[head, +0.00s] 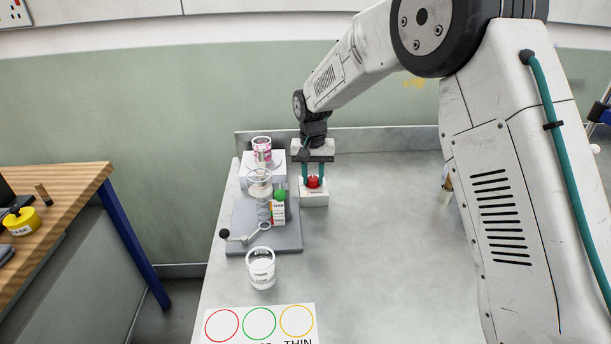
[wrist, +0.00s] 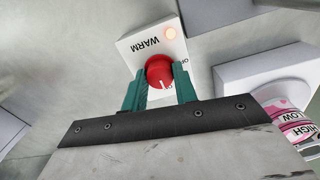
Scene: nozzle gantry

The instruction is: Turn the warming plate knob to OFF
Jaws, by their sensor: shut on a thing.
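The warming plate knob is a round red knob (head: 313,182) on a small white control box (head: 314,199). In the wrist view the red knob (wrist: 159,70) has a white pointer line aimed toward the bottom of the picture. Small position letters beside the knob are partly hidden, so I cannot read which one the pointer meets. My gripper (head: 314,181) points down with its teal fingers on either side of the knob, shut on it; it also shows in the wrist view (wrist: 160,80).
Left of the box are a white block (head: 279,172) with a pink-labelled pot (head: 262,149), and a grey stand (head: 284,238) with a funnel and lever. A white LOW pot (head: 261,268) and a sheet with coloured circles (head: 262,322) are nearer.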

